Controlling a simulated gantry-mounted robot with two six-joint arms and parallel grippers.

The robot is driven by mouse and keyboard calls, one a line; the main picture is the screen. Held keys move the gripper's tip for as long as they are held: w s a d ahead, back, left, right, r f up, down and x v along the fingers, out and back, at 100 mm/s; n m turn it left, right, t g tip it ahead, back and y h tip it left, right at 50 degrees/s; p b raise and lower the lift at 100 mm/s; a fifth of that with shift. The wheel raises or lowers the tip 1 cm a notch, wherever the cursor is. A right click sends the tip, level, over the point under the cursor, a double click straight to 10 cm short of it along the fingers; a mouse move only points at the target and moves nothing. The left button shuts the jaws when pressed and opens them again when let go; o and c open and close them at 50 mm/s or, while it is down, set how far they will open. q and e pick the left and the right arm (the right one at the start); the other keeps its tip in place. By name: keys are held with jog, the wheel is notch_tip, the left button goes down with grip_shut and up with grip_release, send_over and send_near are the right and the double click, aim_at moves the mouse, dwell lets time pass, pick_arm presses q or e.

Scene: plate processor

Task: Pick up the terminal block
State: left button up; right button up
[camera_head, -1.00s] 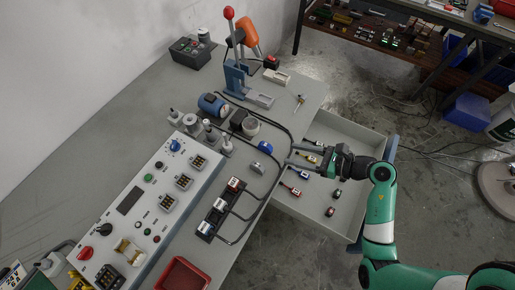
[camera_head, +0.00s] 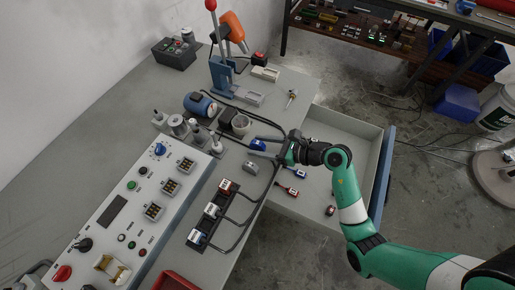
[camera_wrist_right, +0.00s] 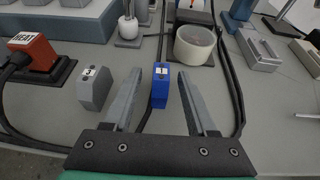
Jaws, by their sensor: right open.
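A small blue block (camera_head: 258,145), which looks like a terminal block, stands on the workbench; it also shows in the right wrist view (camera_wrist_right: 160,88). A similar grey block (camera_head: 250,167) stands beside it, left of the fingers in the right wrist view (camera_wrist_right: 94,89). I cannot tell which of the two the task means. My right gripper (camera_head: 268,148) is open and empty over the bench edge. In the right wrist view its fingers (camera_wrist_right: 158,78) point toward the blue block, which shows between them; contact is not visible. My left gripper is not in view.
Black cables run along the bench around the blocks. A control panel (camera_head: 115,215) lies to the left. An open drawer (camera_head: 345,130) with screwdrivers is under my right arm.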

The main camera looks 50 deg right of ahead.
aim_at(258, 143)
jog(key=shift+w+a+f, duration=0.15)
jog(key=shift+w, duration=0.3)
grip_shut()
jog(key=shift+r+p, duration=0.5)
jog(key=shift+r, duration=0.1)
notch_tip(258, 143, up, 3)
jog(key=shift+s+r+p, duration=0.1)
jog(key=shift+p, duration=1.15)
jog(key=s+a+r+p, duration=0.7)
jog(key=s+a+r, duration=0.1)
jog(key=a, duration=0.3)
jog(key=shift+s+r+p, duration=0.3)
